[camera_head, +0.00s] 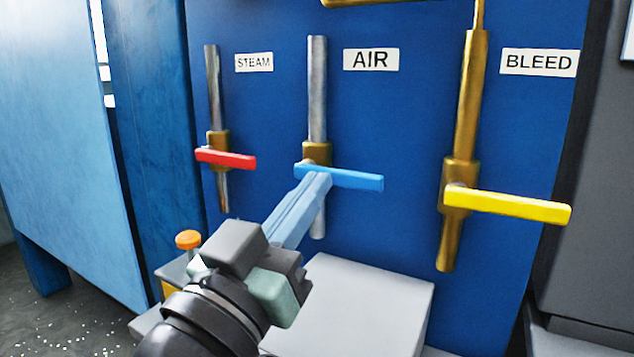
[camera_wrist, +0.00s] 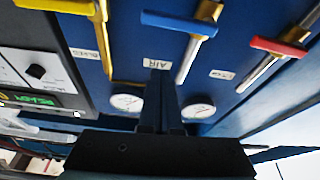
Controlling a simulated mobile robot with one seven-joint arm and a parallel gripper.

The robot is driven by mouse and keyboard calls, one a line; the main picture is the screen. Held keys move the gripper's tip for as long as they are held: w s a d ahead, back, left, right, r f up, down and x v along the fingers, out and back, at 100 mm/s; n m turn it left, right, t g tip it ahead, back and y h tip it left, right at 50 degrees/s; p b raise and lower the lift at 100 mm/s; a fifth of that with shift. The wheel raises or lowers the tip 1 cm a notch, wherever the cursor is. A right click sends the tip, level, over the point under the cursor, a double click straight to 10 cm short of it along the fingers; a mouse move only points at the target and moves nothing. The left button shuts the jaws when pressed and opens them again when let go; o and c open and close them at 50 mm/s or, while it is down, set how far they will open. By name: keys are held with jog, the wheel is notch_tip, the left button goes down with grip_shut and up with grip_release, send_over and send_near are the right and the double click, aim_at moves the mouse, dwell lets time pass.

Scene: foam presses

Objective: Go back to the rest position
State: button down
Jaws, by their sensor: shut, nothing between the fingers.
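My gripper (camera_head: 316,182) is shut and empty, its fingers pointing at the blue panel. In the head view its tips overlap the pivot end of the blue AIR valve handle (camera_head: 345,178), which lies nearly level across its pipe. In the wrist view, which is upside down, the closed fingers (camera_wrist: 160,78) cover part of the AIR label, with the blue handle (camera_wrist: 180,22) apart from the tips. I cannot tell how far the tips are from the panel. A red STEAM handle (camera_head: 226,158) and a yellow BLEED handle (camera_head: 507,205) also lie nearly level.
The blue panel (camera_head: 400,110) stands close ahead, with protruding pipes. A light grey box (camera_head: 370,295) is below the valves, and an orange-topped button (camera_head: 188,239) is beside my arm. Two round gauges (camera_wrist: 127,103) show in the wrist view. A dark grey cabinet (camera_head: 600,200) is at right.

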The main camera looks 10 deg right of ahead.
jog(key=s+a+r+n+t+y, duration=0.4)
jog(key=s+r+n+t+y, duration=0.2)
jog(key=s+r+t+y, duration=0.55)
notch_tip(320, 180, up, 27)
jog(key=w+g+p, duration=0.2)
jog(key=p, duration=2.3)
jog(key=shift+r+y+p, duration=0.2)
jog(key=shift+y+p, duration=0.1)
jog(key=shift+y, duration=0.05)
